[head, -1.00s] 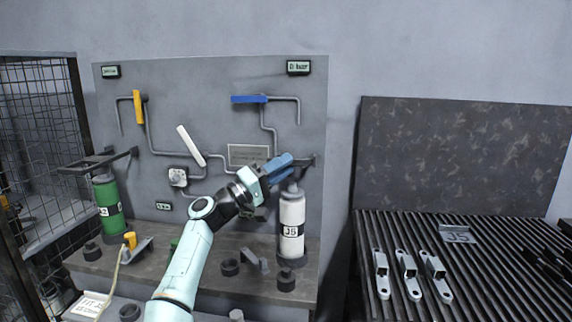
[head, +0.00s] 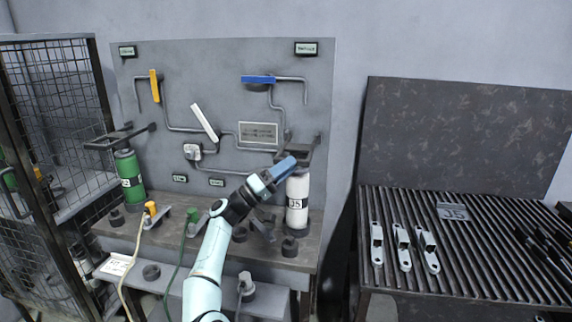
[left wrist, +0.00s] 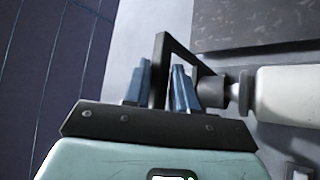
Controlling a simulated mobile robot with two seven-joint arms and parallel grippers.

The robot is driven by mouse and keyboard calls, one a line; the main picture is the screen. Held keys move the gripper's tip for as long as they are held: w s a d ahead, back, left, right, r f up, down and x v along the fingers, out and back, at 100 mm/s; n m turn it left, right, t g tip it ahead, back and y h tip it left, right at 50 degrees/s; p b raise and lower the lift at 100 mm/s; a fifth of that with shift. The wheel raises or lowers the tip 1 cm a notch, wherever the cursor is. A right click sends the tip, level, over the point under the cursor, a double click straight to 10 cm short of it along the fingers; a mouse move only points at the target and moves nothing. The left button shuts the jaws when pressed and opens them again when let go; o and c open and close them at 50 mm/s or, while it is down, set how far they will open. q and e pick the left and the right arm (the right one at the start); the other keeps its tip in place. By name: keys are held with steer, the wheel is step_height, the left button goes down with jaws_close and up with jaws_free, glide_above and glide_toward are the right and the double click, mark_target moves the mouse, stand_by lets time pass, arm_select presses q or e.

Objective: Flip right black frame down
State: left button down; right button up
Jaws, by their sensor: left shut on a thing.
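The right black frame (head: 306,148) is on the right side of the grey panel, above a white cylinder (head: 297,201) marked J5. My left gripper (head: 287,167) is at the cylinder's top, in front of part of the frame. In the left wrist view, a bar of the black frame (left wrist: 180,48) runs between the blue fingers of my left gripper (left wrist: 162,85), which are shut on it. The white cylinder (left wrist: 285,95) lies to the right there, its dark neck close to the fingers. My right gripper is not in view.
The left black frame (head: 112,141) stands out over a green cylinder (head: 130,176). White, yellow and blue handles are on the panel (head: 228,75). Several knobs and fittings crowd the bench below. A slatted table (head: 460,270) with white brackets is at right, a mesh cage (head: 55,120) at left.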

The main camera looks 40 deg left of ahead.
arm_select(q)
steer(key=shift+w+a+f+n, duration=0.15)
steer(key=shift+w+f+n, duration=0.2)
steer(key=shift+f, duration=0.25)
steer(key=c, duration=1)
jaws_free()
steer(key=shift+w+f, duration=0.1)
steer(key=shift+w, duration=0.05)
steer(key=shift+c, duration=0.2)
steer(key=shift+a, duration=0.1)
